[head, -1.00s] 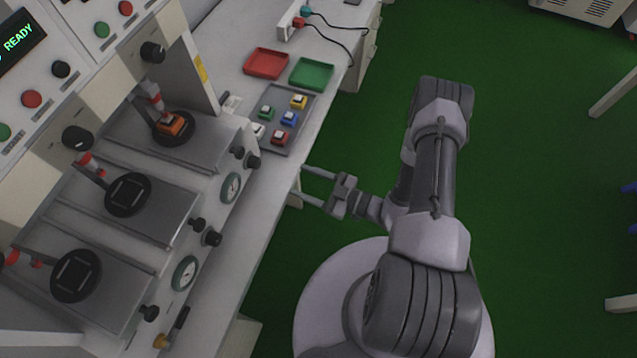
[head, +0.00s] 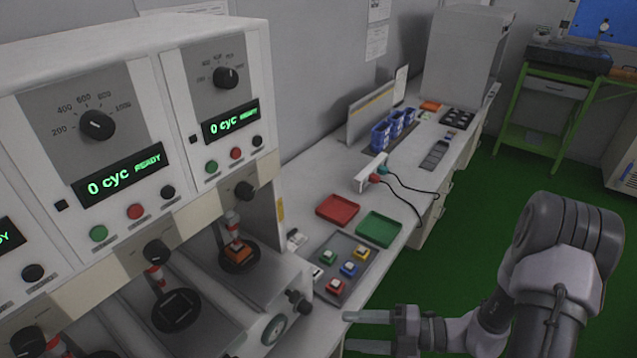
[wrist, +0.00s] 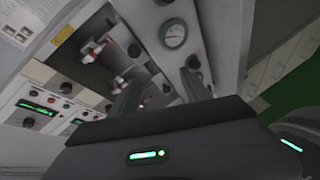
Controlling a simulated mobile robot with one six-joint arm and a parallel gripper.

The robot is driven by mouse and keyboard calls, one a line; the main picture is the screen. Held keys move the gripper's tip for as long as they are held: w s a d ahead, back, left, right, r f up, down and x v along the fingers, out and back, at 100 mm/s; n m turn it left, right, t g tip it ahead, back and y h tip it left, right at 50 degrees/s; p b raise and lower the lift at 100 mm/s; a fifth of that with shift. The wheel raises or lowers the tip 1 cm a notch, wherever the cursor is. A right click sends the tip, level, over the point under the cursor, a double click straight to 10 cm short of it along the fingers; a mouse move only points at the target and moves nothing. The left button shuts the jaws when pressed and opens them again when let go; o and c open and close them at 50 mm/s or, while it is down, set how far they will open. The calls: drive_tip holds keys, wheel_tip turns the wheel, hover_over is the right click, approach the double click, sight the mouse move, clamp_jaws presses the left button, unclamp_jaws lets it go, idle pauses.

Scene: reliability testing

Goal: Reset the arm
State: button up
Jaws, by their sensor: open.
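My gripper (head: 368,330) is at the bottom of the head view, its two fingers apart with nothing between them. It is out past the front edge of the bench, to the right of the grey tray of switches. My arm (head: 550,265) is bent and stands at the lower right. In the wrist view, my gripper's two dark fingers (wrist: 163,97) are spread and point toward the test machine's dial gauge (wrist: 173,34) and knobs.
The test machine (head: 125,130) fills the left, with an orange switch (head: 238,249) in one station. A grey tray (head: 352,292) holds several coloured switches. A red tray (head: 338,209) and a green tray (head: 380,229) lie behind it. Green floor (head: 470,230) is open to the right.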

drive_tip(key=s+r+m+t+h+b, duration=0.1)
drive_tip(key=s+r+m+h, duration=0.2)
drive_tip(key=r+m, duration=0.3)
drive_tip(key=s+r+m+h+b, duration=0.1)
drive_tip(key=s+r+m+h, duration=0.3)
drive_tip(key=m, duration=1.2)
drive_tip(key=s+r+m+t+h+b, duration=0.1)
drive_tip(key=s+r+m+h, duration=0.3)
drive_tip(key=r+m, duration=0.6)
drive_tip(key=shift+s+d+m+t+h, duration=0.25)
drive_tip(key=shift+m+h, duration=0.45)
drive_tip(key=shift+h, duration=0.5)
drive_tip(key=shift+a, duration=0.1)
